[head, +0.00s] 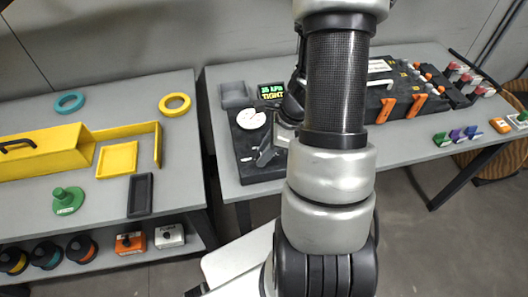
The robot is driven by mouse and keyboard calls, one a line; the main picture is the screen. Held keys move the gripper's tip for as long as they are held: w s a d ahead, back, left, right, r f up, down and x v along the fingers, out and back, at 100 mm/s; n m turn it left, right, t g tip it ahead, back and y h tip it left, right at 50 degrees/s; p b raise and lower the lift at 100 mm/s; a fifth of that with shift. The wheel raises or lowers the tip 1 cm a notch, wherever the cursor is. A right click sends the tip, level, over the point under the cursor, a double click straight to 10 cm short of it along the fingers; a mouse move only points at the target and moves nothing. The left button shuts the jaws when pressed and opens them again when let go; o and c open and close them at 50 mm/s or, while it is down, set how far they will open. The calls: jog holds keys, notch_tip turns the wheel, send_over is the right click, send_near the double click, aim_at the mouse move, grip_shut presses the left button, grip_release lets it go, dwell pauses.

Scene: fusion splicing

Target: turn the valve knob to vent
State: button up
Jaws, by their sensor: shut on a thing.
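The black leak-test unit (261,168) lies on the right-hand table. It carries a white round dial (251,118) and a small lit display (271,92) that seems to read "TIGHT".
A grey open box (234,95) stands behind the dial. A black case with orange latches (397,95) is right of my arm. Small coloured pieces (457,135) lie near the right table's front edge. A gap separates the tables.

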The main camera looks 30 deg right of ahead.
jog(key=n+g, duration=0.1)
jog(key=n, duration=0.1)
jog(key=n+g+p, duration=0.1)
jog(key=n, duration=0.2)
jog(key=shift+w+n+y, duration=0.2)
jog(key=shift+n+y, duration=0.1)
jog(key=n+g, duration=0.1)
jog(key=n, duration=0.2)
jog(key=n+g, duration=0.1)
jog(key=n, duration=0.2)
jog(key=shift+w+h, duration=0.2)
jog(key=shift+h, duration=0.2)
jog(key=shift+n+g, duration=0.3)
jog(key=o, duration=1)
jog(key=shift+o, duration=0.2)
jog(key=shift+r, duration=0.1)
jog(key=p+v, duration=0.1)
jog(key=v, duration=1.6)
jog(key=shift+p, duration=0.35)
jog(key=shift+d+r, duration=0.1)
